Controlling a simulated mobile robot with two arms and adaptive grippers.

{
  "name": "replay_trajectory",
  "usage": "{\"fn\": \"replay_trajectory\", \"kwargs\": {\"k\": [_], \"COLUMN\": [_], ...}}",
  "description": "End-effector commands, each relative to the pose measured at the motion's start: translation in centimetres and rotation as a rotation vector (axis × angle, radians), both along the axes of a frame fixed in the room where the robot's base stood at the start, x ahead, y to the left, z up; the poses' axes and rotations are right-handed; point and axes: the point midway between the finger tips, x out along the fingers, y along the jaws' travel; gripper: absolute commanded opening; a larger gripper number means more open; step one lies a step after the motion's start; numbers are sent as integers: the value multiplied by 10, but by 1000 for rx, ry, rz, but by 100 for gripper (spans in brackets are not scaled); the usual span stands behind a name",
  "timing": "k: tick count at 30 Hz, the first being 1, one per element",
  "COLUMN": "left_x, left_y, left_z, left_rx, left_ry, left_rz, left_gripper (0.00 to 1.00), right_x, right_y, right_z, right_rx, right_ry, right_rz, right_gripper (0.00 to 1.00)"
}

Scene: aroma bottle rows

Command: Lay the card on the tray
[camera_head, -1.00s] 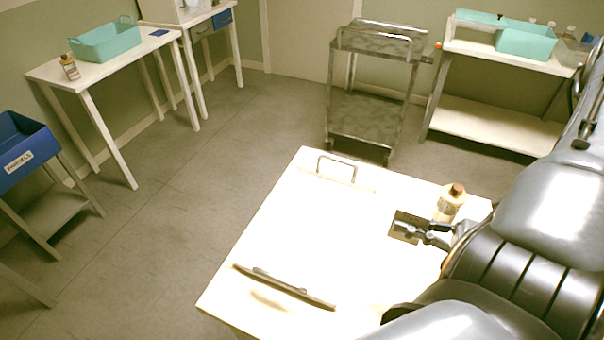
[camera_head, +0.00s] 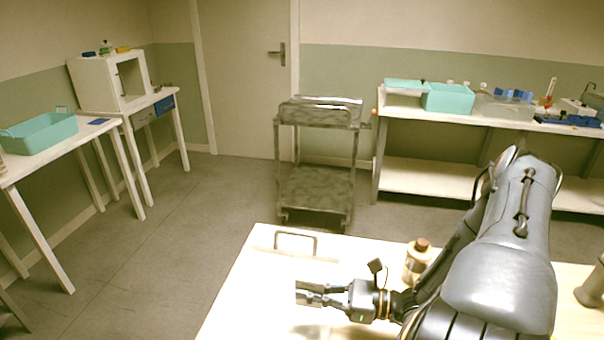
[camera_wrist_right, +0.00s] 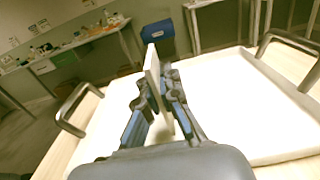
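The pale tray (camera_wrist_right: 245,110) lies flat, with a metal handle at each end in the right wrist view. In the head view, its far handle (camera_head: 295,235) shows and its near part is cut off. My right gripper (camera_head: 312,290) is above the tray. It is shut on the card (camera_wrist_right: 153,78), which stands nearly edge-on between the fingertips in the right wrist view. The card's dark face (camera_head: 303,285) is partly hidden by the fingers in the head view. The card is held clear of the tray. My left gripper is out of view.
A bottle with a brown cap (camera_head: 417,262) stands close beside my right arm. A metal cart (camera_head: 318,185) stands beyond the table. A bench (camera_head: 425,180) with teal bins is at the back right. Floor at the left is clear.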

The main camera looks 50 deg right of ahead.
Motion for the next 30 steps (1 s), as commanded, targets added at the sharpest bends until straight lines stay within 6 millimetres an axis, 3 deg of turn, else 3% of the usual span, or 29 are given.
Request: {"fn": "replay_trajectory", "kwargs": {"k": [8, 15, 26, 30], "left_x": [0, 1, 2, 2], "left_y": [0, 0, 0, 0], "left_z": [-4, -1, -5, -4], "left_rx": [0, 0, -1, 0], "left_ry": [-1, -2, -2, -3], "left_rz": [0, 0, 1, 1], "left_gripper": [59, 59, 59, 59], "right_x": [19, 19, 18, 18], "right_y": [1, 1, 1, 1], "right_z": [-23, -51, -56, -55], "right_rx": [1, 0, 0, 0], "right_ry": [-2, 0, 1, 1], "right_rz": [-1, -1, 0, 0], "right_gripper": [0, 0, 0, 26]}}
